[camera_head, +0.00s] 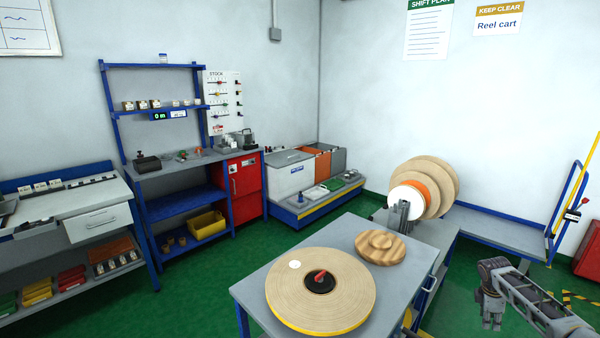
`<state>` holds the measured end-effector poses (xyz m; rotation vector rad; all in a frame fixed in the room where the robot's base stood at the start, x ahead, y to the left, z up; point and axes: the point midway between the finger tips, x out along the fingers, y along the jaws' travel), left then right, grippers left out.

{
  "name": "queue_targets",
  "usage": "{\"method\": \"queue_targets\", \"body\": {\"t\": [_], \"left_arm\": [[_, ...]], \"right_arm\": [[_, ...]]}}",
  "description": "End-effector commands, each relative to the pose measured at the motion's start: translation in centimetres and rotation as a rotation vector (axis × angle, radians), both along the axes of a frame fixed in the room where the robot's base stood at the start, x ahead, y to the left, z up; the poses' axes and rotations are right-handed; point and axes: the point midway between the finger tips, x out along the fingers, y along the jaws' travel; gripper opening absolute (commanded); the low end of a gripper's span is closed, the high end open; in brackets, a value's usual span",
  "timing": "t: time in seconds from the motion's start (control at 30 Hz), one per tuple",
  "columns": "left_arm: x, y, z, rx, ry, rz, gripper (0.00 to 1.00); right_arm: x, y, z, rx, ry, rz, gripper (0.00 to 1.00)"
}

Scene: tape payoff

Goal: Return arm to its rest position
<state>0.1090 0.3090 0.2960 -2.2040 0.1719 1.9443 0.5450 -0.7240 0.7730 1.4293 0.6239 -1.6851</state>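My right arm comes in from the lower right corner, and its gripper (492,322) hangs pointing down over the green floor, right of the grey table (262,280). It is apart from the table. The fingers are small and dark, so I cannot tell whether they are open or shut; no held object shows. My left gripper is not in view. A large tan tape reel (340,285) with a yellow edge and a red-and-black hub lies flat on the table. A smaller wooden disc (381,248) lies behind it.
Behind the table, a stand holds upright wooden reels (437,180) and an orange-and-white roll (410,194). A blue-framed reel cart (497,228) stands at the right wall. Shelves and a workbench (190,158) line the left. Green floor is open around my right gripper.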

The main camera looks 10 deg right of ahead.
Motion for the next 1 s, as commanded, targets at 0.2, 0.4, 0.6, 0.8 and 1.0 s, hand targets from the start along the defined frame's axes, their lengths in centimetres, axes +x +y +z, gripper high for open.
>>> {"method": "queue_targets", "body": {"t": [0.2,0.4,0.6,0.8,1.0], "left_arm": [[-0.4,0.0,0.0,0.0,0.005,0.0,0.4],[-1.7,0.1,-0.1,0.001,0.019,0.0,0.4],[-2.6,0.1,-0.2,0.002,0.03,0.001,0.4],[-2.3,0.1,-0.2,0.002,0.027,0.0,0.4],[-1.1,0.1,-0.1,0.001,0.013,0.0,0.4]], "right_arm": [[-3.9,-4.6,-4.4,-0.121,-0.054,-0.133,0.32],[-7.7,-8.5,-7.6,-0.226,-0.116,-0.228,0.32],[-11.9,-12.0,-10.1,-0.319,-0.181,-0.296,0.32],[-16.3,-15.2,-12.1,-0.396,-0.249,-0.339,0.32],[-20.9,-17.9,-13.7,-0.452,-0.316,-0.364,0.32]]}}
